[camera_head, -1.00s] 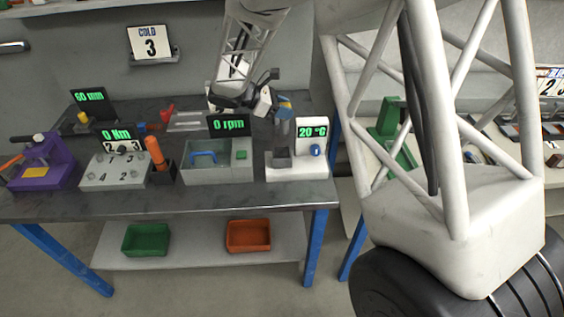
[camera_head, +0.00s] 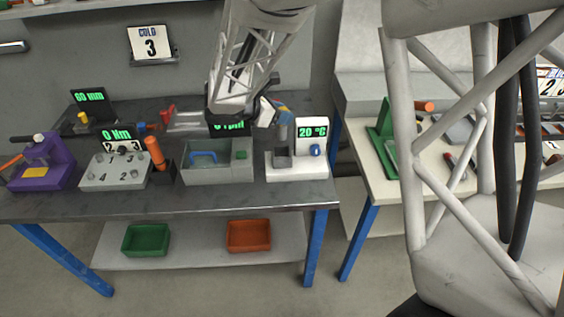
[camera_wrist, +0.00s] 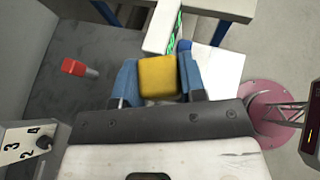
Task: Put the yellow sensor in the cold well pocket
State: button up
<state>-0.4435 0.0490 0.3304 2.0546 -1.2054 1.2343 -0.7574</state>
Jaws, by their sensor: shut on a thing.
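The yellow sensor (camera_wrist: 158,77) is a yellow block between the blue fingers of my gripper (camera_wrist: 158,82) in the wrist view. My gripper is shut on it. In the head view my gripper (camera_head: 284,107) is small and partly hidden by my arm, above and behind the white station with the 20 °C display (camera_head: 313,132). In the wrist view, part of the white station (camera_wrist: 218,68) shows beyond the fingers.
A grey bin with a blue handle (camera_head: 205,157) stands left of the station. Further left are an orange-handled tool (camera_head: 154,152), a numbered grey block (camera_head: 115,172) and a purple press (camera_head: 45,167). The bench front strip is clear.

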aim_at(282, 131)
jog(key=shift+f, duration=3.1)
jog(key=shift+f, duration=0.15)
jog(key=shift+f, duration=1.75)
jog(key=shift+f, duration=0.1)
jog(key=o, duration=0.9)
jog(key=shift+v, duration=6.05)
